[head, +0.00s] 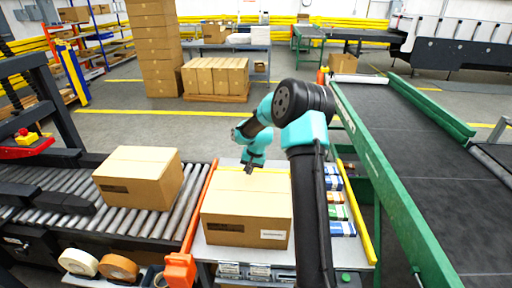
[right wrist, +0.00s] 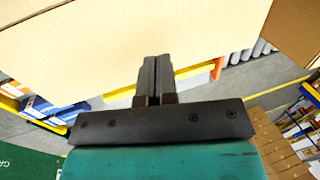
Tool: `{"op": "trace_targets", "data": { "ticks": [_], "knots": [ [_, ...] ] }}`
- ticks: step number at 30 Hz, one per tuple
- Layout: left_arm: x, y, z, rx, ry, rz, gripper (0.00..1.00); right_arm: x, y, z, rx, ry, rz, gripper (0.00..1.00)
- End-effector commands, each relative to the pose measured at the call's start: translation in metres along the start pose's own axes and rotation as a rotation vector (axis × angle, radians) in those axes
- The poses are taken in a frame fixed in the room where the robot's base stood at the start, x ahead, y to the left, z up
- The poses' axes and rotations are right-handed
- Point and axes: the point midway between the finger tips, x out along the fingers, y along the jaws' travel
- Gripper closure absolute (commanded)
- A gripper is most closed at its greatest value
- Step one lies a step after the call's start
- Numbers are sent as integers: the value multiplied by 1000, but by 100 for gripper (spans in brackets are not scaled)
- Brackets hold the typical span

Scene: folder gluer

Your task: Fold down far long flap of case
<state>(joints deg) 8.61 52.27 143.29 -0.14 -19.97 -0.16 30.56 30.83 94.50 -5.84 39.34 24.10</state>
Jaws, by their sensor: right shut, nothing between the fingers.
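The cardboard case (head: 246,228) sits on the worktable in the middle of the head view. Its top (head: 244,199) looks flat and covered, and I cannot make out the separate flaps there. My right gripper (head: 249,169) is at the far edge of the case top, with its arm reaching over from the right. In the right wrist view the shut, empty fingers (right wrist: 155,65) point at the case's cardboard (right wrist: 160,30), which fills the upper part. I cannot tell whether they touch it. My left gripper is out of view.
Another closed carton (head: 138,178) stands on the roller conveyor (head: 60,214) at left. An orange rail (head: 200,212) and a yellow rail (head: 357,215) flank the table. Small coloured boxes (head: 337,212) line its right side. Tape rolls (head: 118,266) sit at front left. A green-framed belt (head: 400,190) runs at right.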

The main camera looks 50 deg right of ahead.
Motion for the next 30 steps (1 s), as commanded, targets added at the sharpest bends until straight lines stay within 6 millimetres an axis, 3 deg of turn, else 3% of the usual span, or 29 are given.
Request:
{"op": "trace_targets", "data": {
  "ticks": [30],
  "knots": [
    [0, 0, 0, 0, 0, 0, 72, 22, 6, 20, 0, 0, 0, 100]
  ]
}}
